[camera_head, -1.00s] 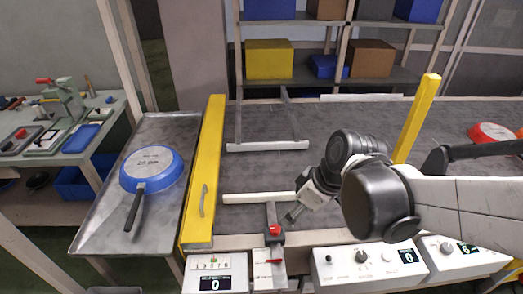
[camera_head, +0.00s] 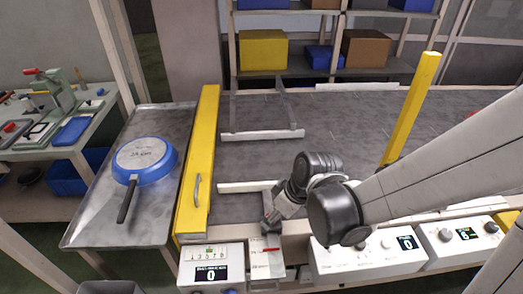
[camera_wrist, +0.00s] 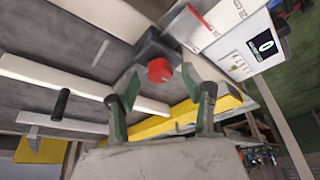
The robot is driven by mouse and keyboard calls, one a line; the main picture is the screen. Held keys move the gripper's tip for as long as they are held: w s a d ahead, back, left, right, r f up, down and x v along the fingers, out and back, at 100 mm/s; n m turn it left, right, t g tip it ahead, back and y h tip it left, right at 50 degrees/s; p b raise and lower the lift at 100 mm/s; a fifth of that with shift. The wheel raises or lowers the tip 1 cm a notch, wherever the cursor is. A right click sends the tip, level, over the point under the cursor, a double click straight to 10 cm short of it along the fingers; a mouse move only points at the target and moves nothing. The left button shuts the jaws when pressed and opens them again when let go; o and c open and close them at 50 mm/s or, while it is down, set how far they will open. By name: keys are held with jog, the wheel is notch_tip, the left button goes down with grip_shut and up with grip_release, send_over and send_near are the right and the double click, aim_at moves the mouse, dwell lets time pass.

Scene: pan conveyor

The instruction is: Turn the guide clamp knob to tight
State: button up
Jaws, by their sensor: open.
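The guide clamp knob (camera_wrist: 159,70) is red and sits on a dark clamp block (camera_wrist: 152,45). In the wrist view it shows between the fingertips of my gripper (camera_wrist: 160,80). My gripper is open, with one finger on each side of the knob in that view; I cannot tell if either touches it. In the head view my gripper (camera_head: 273,216) is down over the clamp at the conveyor's front edge, and it hides the knob. The pale guide rail (camera_head: 246,186) runs left from there. A label plate with a red pointer (camera_head: 271,249) is just in front.
A yellow gate bar (camera_head: 198,160) with a handle stands left of the clamp. A blue pan (camera_head: 157,171) lies on the metal table beyond it. White control boxes (camera_head: 345,262) line the front edge on the right.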

jog(key=shift+w+a+f, duration=0.15)
jog(key=shift+f, duration=0.35)
jog(key=shift+c, duration=0.2)
grip_shut()
